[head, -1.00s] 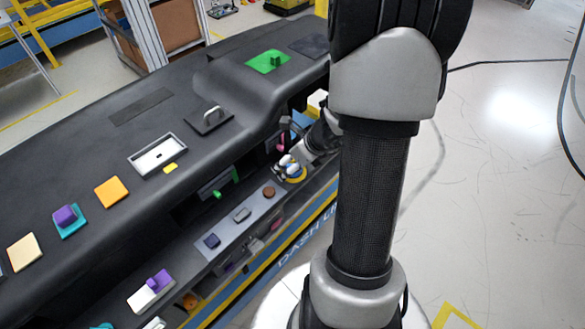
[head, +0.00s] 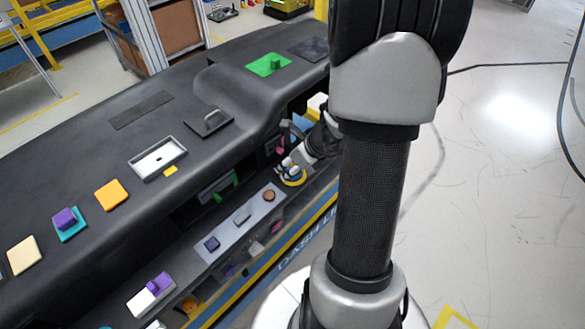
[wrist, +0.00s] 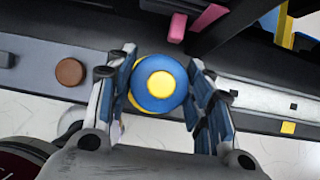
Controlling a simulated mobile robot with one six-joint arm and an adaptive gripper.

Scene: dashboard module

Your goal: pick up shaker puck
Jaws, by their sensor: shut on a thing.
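The shaker puck appears to be the round blue disc with a yellow centre (wrist: 159,84), in the middle of the wrist view. My gripper (wrist: 160,92) has one finger on each side of it and is shut on it. A yellow edge shows beneath the disc at its left. In the head view my gripper (head: 291,170) is at the lower shelf of the dashboard module, with the blue and yellow puck (head: 293,181) at its fingertips. Whether the puck touches the shelf cannot be told.
A brown round puck (wrist: 70,72) lies on a grey strip left of my gripper. A pink block (wrist: 208,22) and a dark upright post stand close behind it. The dashboard's upper ledge (head: 225,150) overhangs the shelf. Open floor (head: 490,200) lies to the right.

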